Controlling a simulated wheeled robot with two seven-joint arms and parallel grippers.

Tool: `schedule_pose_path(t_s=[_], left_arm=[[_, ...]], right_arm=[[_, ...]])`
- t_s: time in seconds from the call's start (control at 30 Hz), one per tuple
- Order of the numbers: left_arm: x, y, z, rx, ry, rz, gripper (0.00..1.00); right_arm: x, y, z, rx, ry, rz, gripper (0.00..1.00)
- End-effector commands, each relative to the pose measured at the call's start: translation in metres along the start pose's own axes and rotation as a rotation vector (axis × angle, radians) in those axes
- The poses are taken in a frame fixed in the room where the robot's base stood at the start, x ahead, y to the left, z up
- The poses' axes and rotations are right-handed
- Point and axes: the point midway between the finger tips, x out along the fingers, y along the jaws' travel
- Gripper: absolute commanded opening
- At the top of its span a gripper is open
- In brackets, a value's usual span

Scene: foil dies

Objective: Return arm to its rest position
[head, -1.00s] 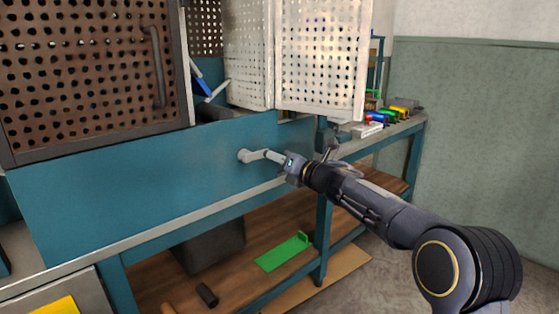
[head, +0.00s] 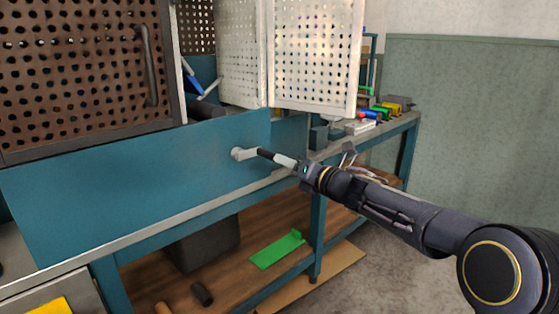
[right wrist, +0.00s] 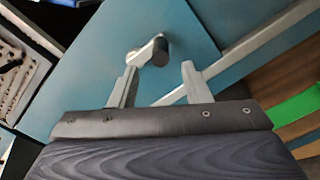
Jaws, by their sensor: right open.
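My right arm comes in from the right in the head view. Its gripper (head: 282,160) is open and empty, just off the end of a crank handle on the blue panel. The handle has a pale lever (head: 241,154) and a dark grip (head: 266,154) that points toward the gripper. In the right wrist view the two pale fingers (right wrist: 158,72) are spread apart. The dark grip (right wrist: 161,52) shows beyond them, between the tips, and they do not appear to close on it. My left gripper is in neither view.
A brown perforated door (head: 80,70) and pale perforated panels (head: 312,55) stand above the blue panel (head: 130,185). Small coloured items (head: 383,110) lie on the far bench. A green piece (head: 277,250) lies on the lower shelf. Open floor (head: 390,275) is at the right.

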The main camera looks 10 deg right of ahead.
Motion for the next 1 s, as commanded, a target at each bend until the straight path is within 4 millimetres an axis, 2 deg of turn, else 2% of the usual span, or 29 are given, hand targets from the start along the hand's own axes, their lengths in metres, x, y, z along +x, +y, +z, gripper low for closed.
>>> schedule_pose_path(t_s=[0.1, 0.47, 0.57, 0.67, 0.7, 0.77, 0.8, 0.87, 0.9, 0.97, 1.0], left_arm=[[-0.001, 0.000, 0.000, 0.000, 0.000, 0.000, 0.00], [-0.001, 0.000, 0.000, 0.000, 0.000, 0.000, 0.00], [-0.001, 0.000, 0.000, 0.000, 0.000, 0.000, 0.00], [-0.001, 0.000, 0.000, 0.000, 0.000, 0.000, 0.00], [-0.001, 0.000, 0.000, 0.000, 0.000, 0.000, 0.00], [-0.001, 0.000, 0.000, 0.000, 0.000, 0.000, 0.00], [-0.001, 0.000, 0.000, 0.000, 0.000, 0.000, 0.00], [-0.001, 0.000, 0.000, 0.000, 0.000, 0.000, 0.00], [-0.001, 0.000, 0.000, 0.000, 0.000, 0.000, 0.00], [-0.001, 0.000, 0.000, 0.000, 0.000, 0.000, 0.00], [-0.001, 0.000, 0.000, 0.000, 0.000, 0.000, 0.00]], right_arm=[[-0.009, 0.000, 0.000, 0.000, -0.001, -0.001, 0.43], [-0.014, -0.001, 0.002, 0.017, -0.008, -0.009, 0.43], [-0.033, -0.008, 0.017, 0.142, -0.064, -0.069, 0.43], [-0.081, -0.023, 0.038, 0.438, -0.187, -0.191, 0.43], [-0.107, -0.031, 0.042, 0.604, -0.251, -0.251, 0.43], [-0.151, -0.043, 0.037, 0.878, -0.351, -0.344, 0.43], [-0.180, -0.049, 0.027, 1.063, -0.416, -0.402, 0.43], [-0.221, -0.054, 0.005, 1.327, -0.505, -0.481, 0.43], [-0.245, -0.054, -0.014, 1.493, -0.560, -0.531, 0.43], [-0.278, -0.052, -0.046, 1.729, -0.636, -0.603, 0.43], [-0.297, -0.048, -0.068, 1.871, -0.681, -0.649, 0.43]])
